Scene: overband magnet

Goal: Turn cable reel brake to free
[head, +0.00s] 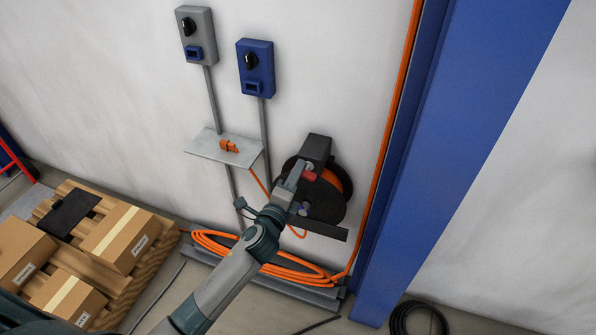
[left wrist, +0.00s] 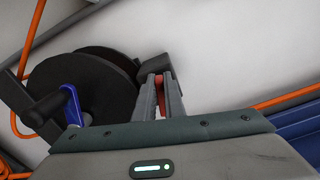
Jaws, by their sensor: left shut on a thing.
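The cable reel (head: 325,205) is a black drum with orange cable, mounted low on the wall beside the blue column. It also shows in the left wrist view (left wrist: 95,85), with a crank with a blue arm (left wrist: 72,105) on its near side. My left gripper (head: 304,172) reaches the upper part of the reel, just below its dark bracket (head: 318,150). Its fingers (left wrist: 160,92) are closed around a small red piece (left wrist: 160,84), which looks like the brake lever; the red also shows in the head view (head: 310,176). The lever's setting cannot be read. My right gripper is not in view.
A small grey shelf (head: 205,148) holds an orange connector (head: 229,146). Grey (head: 196,35) and blue (head: 255,68) switch boxes hang above. Coiled orange cable (head: 215,245) lies below the reel. A blue column (head: 440,150) stands right; a pallet with boxes (head: 120,238) stands left.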

